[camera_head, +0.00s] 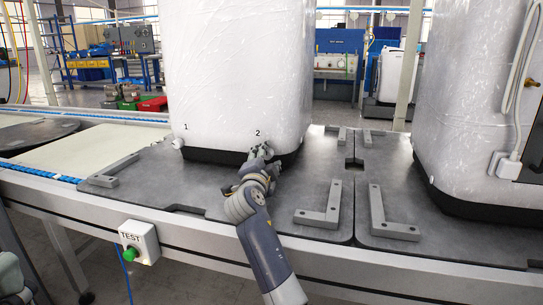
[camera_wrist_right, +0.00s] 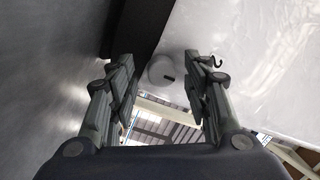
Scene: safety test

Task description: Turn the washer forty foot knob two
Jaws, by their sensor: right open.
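A tall white film-wrapped washer (camera_head: 235,75) with a dark base stands on a grey plate. Its lower front bears the printed labels "1" and "2". White knob one (camera_head: 178,143) sticks out under the "1". Under the "2", my right gripper (camera_head: 259,156) covers most of knob two in the head view. In the right wrist view, a round white knob with a dark slot (camera_wrist_right: 162,69) shows between and beyond the fingertips of my right gripper (camera_wrist_right: 160,76). The fingers are apart and the gripper is empty; I cannot tell whether they touch the knob.
A second wrapped unit (camera_head: 475,90) with a white cable stands at the right. Grey L-shaped brackets (camera_head: 320,216) are fixed on the plate (camera_head: 290,190). A TEST box with a green button (camera_head: 139,242) is on the front rail. A belt (camera_head: 85,150) lies left.

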